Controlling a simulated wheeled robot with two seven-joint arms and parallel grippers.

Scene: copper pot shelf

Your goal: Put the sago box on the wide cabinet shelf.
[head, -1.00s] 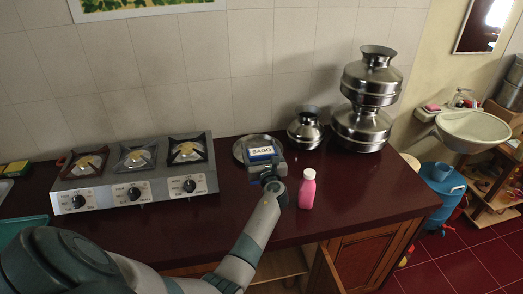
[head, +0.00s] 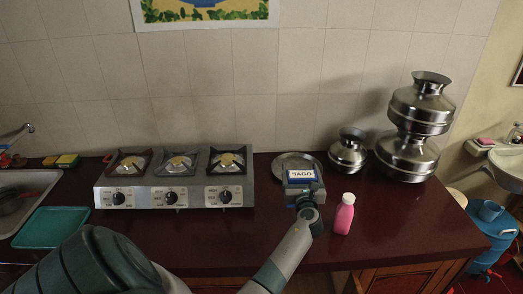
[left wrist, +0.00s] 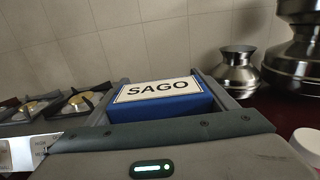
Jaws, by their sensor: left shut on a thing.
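The sago box (head: 301,176) is blue with a white SAGO label. My left gripper (head: 304,190) is shut on it, over the countertop in front of a round metal plate (head: 297,159). In the left wrist view the box (left wrist: 160,93) sits between the two fingers of the left gripper (left wrist: 165,100). The cabinet (head: 411,277) is under the counter at the lower right. An open space shows below the counter edge beside it, but a wide shelf inside cannot be made out. My right gripper is not in view.
A pink bottle (head: 344,214) stands just right of my left gripper. A three-burner stove (head: 175,190) is to the left. A small metal pot (head: 348,152) and stacked large pots (head: 408,157) stand behind right. A teal tray (head: 50,228) lies far left.

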